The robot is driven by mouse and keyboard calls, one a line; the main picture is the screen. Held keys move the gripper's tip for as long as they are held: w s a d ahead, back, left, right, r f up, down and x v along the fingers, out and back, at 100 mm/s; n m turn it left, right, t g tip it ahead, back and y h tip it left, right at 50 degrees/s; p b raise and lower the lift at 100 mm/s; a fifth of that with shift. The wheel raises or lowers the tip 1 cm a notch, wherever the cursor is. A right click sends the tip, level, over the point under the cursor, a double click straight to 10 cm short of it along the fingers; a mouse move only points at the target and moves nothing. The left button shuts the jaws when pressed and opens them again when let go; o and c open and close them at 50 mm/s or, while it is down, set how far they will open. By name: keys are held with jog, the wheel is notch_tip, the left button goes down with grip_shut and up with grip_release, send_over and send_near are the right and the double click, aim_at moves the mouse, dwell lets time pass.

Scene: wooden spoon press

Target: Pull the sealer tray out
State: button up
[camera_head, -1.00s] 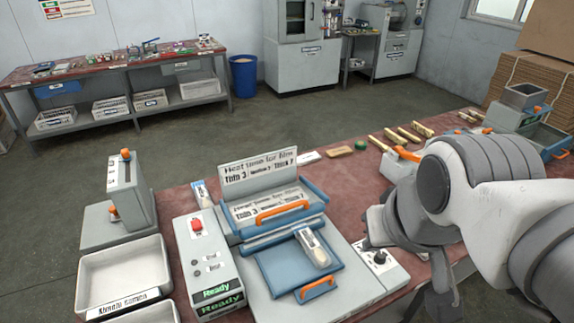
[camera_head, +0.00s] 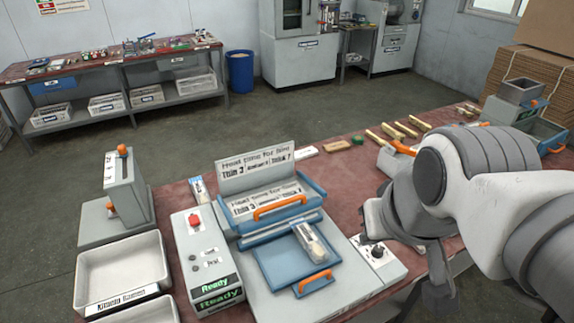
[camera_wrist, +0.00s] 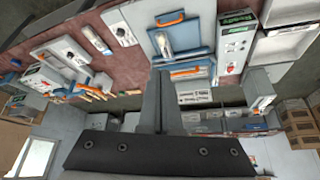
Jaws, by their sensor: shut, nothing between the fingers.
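The sealer tray (camera_head: 270,262) is a flat blue plate with an orange front handle (camera_head: 314,281), in front of the blue sealer head (camera_head: 312,198). A clear packet with a pale wooden spoon (camera_head: 309,240) lies on its right side. The tray also shows at the top of the wrist view (camera_wrist: 154,44), handle uppermost. My gripper (camera_wrist: 158,73) is shut and empty, its fingers pointing up the wrist view, below the sealer and apart from the tray handle. In the head view the arm's end is right of the tray, above the knob box; the fingers are hardly visible there.
A knob box (camera_head: 392,270) stands right of the tray, close to my arm. A control box (camera_head: 205,258) reading "Ready" stands at its left, with a white bin (camera_head: 120,268) beyond. Wooden pieces (camera_head: 380,139) lie farther back. The space just before the tray handle looks clear.

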jog(key=shift+o, duration=1.1)
jog(key=shift+f, duration=0.1)
jog(key=shift+o, duration=1.2)
jog(key=shift+w+f+b, duration=0.25)
jog(key=shift+f+b, duration=0.1)
jog(key=shift+b, duration=0.05)
jog(key=shift+o, duration=1.1)
jog(key=w+f+m+g+b, duration=0.1)
jog(key=w+f+m+b, duration=0.5)
jog(key=f, duration=0.2)
jog(key=shift+a+g+y+b, duration=0.35)
jog(key=shift+a+g+y, duration=0.05)
jog(key=shift+a, duration=0.05)
jog(key=m+g+b, duration=0.2)
jog(key=m+b, duration=0.3)
jog(key=m, duration=0.2)
send_near(317, 276)
jog(key=f+b, duration=0.1)
jog(key=f, duration=0.1)
jog(key=f+b, duration=0.2)
jog(key=f, duration=0.1)
jog(key=w+f+b, duration=0.1)
jog(key=f, duration=0.1)
jog(key=shift+w+a+f, duration=0.1)
jog(key=shift+a+f, duration=0.2)
jog(key=shift+f, duration=0.1)
jog(key=shift+c, duration=0.3)
grip_shut()
